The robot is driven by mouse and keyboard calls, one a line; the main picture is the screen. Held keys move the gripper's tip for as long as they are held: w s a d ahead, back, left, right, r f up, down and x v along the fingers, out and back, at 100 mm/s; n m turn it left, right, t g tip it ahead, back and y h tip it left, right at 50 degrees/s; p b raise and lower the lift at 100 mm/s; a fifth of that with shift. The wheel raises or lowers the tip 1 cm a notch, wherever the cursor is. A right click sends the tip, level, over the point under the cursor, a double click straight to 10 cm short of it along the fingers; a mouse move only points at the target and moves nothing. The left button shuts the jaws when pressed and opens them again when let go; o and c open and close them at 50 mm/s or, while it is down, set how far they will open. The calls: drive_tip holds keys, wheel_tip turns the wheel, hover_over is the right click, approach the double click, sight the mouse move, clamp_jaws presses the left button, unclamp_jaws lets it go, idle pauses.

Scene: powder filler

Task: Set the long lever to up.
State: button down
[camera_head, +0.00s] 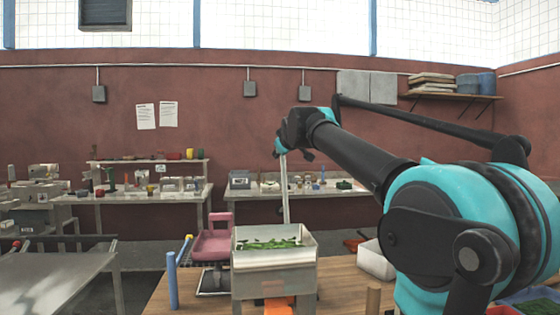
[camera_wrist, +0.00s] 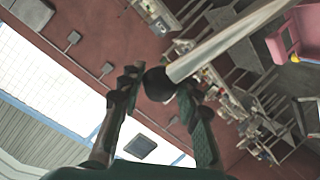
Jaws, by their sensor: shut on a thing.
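The long lever (camera_head: 285,190) is a pale straight rod. It stands nearly upright behind the metal powder filler (camera_head: 275,275), with its top leaning slightly left. Its lower end is hidden behind the filler's hopper, which holds green material (camera_head: 270,244). My gripper (camera_head: 291,147) is at the top of the lever. In the wrist view the lever (camera_wrist: 225,42) ends in a black ball knob (camera_wrist: 159,84), which sits between the two fingers of my gripper (camera_wrist: 157,88). The fingers are shut on the knob.
The filler stands on a wooden table (camera_head: 345,285). A blue post (camera_head: 172,282) and a yellow-tipped blue handle (camera_head: 184,250) are at its left, a white bin (camera_head: 374,261) at its right. A pink chair (camera_head: 213,243) is behind. Cluttered benches line the far wall.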

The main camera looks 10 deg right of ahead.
drive_tip(key=v, duration=0.3)
drive_tip(key=shift+s+r, duration=0.15)
drive_tip(key=shift+s, duration=0.7)
drive_tip(key=c, duration=1.5)
unclamp_jaws()
drive_tip(key=shift+o, duration=1.4)
drive_tip(key=shift+s+r, duration=0.15)
drive_tip(key=shift+s, duration=0.05)
drive_tip(key=shift+o, duration=0.8)
drive_tip(key=shift+w, duration=0.1)
drive_tip(key=v, duration=1.2)
